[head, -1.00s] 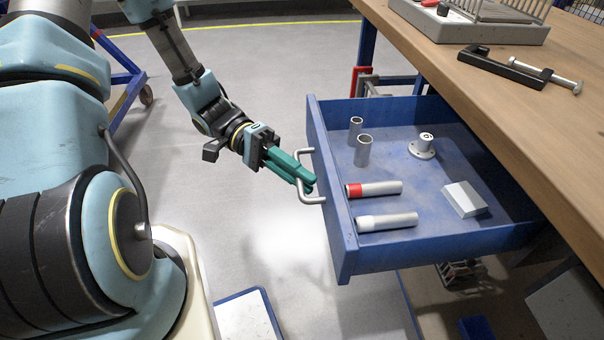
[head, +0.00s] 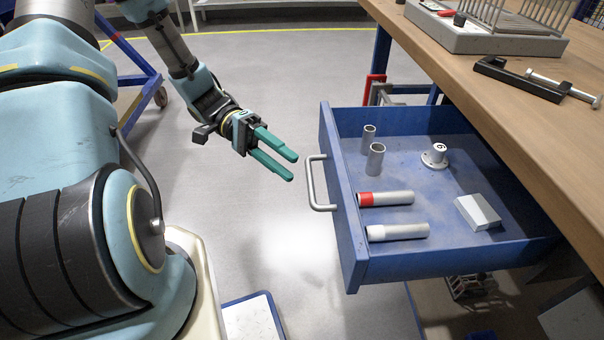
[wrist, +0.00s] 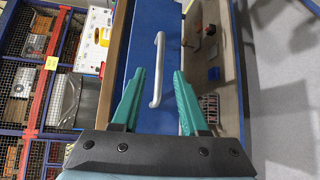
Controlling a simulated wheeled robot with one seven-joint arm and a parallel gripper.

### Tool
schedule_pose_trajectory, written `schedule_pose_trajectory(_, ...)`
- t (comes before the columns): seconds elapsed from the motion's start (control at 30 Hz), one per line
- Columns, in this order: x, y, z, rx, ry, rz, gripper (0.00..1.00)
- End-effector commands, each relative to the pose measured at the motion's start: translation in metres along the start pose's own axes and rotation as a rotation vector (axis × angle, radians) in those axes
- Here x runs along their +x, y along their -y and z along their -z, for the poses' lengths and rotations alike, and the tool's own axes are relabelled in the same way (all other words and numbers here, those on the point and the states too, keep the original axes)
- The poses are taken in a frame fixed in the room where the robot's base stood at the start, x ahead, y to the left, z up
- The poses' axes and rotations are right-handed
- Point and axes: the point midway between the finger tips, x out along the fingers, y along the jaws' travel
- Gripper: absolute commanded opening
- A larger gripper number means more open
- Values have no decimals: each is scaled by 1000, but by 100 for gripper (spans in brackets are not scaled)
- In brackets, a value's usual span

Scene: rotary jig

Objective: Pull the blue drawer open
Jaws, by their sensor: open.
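The blue drawer (head: 345,215) stands pulled out from under the wooden bench, with its inside in full view. Its grey bar handle (head: 312,184) is on the front face. My gripper (head: 293,168) has green fingers, is open and empty, and is just left of the handle, apart from it. In the wrist view the handle (wrist: 157,70) shows ahead of and between the spread fingertips (wrist: 159,75), against the blue drawer front (wrist: 136,60).
The drawer holds two upright tubes (head: 375,158), a flanged part (head: 435,156), a red-banded tube (head: 388,198), a white-ended tube (head: 398,232) and a grey block (head: 478,212). The bench top (head: 470,75) overhangs on the right. Floor left of the drawer is clear.

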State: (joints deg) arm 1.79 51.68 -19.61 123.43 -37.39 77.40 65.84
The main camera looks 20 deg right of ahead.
Motion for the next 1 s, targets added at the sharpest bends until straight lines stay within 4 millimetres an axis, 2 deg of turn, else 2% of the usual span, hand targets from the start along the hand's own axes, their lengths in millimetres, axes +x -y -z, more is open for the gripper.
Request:
schedule_pose_trajectory(0.1,-20,0,0,1,-2,1,44)
schedule_pose_trajectory(0.3,-37,0,0,1,0,-1,44)
schedule_pose_trajectory(0.8,-38,0,-1,-5,1,7,44)
schedule_pose_trajectory(0.9,-40,3,-7,-46,2,74,44)
schedule_pose_trajectory(1.0,-46,11,-22,-141,-11,228,44)
